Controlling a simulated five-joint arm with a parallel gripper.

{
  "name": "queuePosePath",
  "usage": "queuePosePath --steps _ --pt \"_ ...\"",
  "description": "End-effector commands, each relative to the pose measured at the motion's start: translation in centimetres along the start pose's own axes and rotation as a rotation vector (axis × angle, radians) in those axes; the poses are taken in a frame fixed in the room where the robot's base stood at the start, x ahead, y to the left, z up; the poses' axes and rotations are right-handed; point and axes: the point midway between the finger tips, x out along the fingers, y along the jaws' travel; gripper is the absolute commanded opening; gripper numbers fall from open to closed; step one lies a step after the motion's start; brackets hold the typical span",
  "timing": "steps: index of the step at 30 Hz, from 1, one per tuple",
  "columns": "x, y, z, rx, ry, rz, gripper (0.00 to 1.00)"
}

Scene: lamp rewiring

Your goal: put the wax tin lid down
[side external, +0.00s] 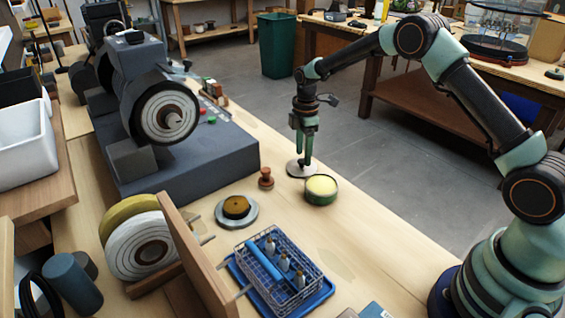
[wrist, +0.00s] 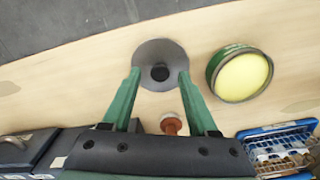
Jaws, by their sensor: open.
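The wax tin lid (side external: 294,171) is a flat grey disc that appears to lie on the bench, just left of the wax tin. In the wrist view the lid (wrist: 160,52) shows a dark knob at its middle. The open green wax tin (side external: 321,190) holds yellow wax; it stands to the right in the wrist view (wrist: 241,76). My gripper (side external: 304,164) points down over the lid. In the wrist view its green fingers (wrist: 158,79) are apart, one on each side of the knob, with a visible gap.
A small reddish-brown knobbed piece (side external: 265,178) stands close by, left of the lid. A grey dish with a brown disc (side external: 237,208) and a blue wire basket (side external: 278,265) are nearer the front. A grey grinding machine (side external: 165,112) stands behind left. The bench edge is close behind the lid.

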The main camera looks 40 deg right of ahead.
Motion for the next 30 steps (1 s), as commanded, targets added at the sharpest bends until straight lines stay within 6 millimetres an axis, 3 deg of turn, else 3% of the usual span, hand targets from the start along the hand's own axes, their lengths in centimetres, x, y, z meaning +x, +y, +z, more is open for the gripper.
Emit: queuePosePath --steps 12,21,26,30 --pt "-8.3 0.1 0.0 0.0 0.001 0.004 0.59" --pt "-11.1 -0.2 0.0 0.018 0.002 0.009 0.59" --pt "-14.4 -1.8 0.0 0.127 0.018 0.054 0.59" --pt "-18.1 -4.6 0.2 0.289 0.048 0.112 0.59"
